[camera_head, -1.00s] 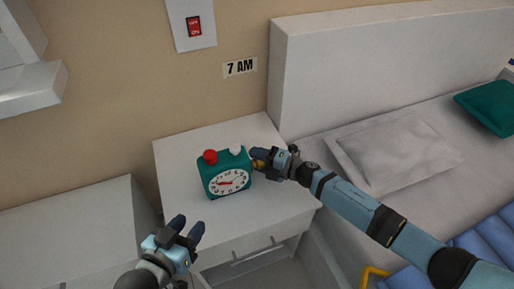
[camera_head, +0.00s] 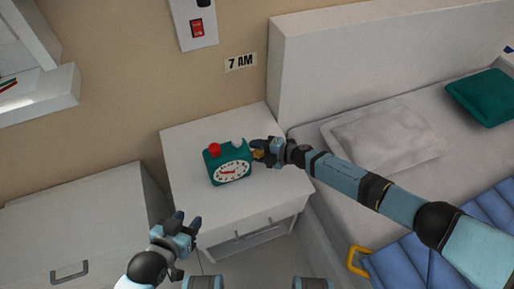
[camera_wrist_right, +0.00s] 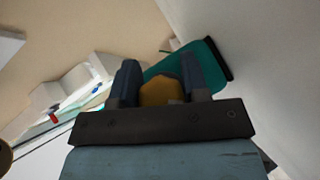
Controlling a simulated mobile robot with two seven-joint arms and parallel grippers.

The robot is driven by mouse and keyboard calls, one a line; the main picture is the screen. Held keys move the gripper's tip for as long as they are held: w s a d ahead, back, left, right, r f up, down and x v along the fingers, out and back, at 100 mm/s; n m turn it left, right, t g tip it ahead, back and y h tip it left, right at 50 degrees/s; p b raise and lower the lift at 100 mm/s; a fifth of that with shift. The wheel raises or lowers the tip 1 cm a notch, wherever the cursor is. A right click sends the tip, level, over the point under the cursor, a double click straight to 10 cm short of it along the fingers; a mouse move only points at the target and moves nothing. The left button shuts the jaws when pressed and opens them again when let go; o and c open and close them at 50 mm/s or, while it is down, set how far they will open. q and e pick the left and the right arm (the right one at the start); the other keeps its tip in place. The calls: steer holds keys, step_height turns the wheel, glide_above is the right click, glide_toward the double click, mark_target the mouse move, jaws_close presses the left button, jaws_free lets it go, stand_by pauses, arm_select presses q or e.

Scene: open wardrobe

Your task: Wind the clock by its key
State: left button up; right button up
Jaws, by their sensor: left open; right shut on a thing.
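A teal clock (camera_head: 229,171) with a white dial, a red knob and a white knob on top stands upright on the white nightstand (camera_head: 190,197). Its gold key (camera_head: 258,155) is on its right side. My right gripper (camera_head: 260,150) is shut on the key. The right wrist view shows the gold key (camera_wrist_right: 161,92) between the two fingers, with the teal clock body (camera_wrist_right: 205,65) behind; the key's far part is hidden. My left gripper (camera_head: 187,225) is open and empty, in front of the nightstand, apart from the clock.
A bed (camera_head: 340,90) with a grey pillow (camera_head: 385,138) and a green pillow (camera_head: 485,97) is at the right. A white cabinet (camera_head: 75,225) stands at the left. A "7 AM" sign (camera_head: 240,63) and a red switch (camera_head: 197,29) are on the wall.

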steer(key=o, duration=0.9)
steer(key=p+v, duration=0.2)
steer(key=v, duration=1.1)
steer(key=shift+s+d+r, duration=0.15)
steer(key=shift+d+r, duration=0.05)
steer(key=shift+d, duration=0.1)
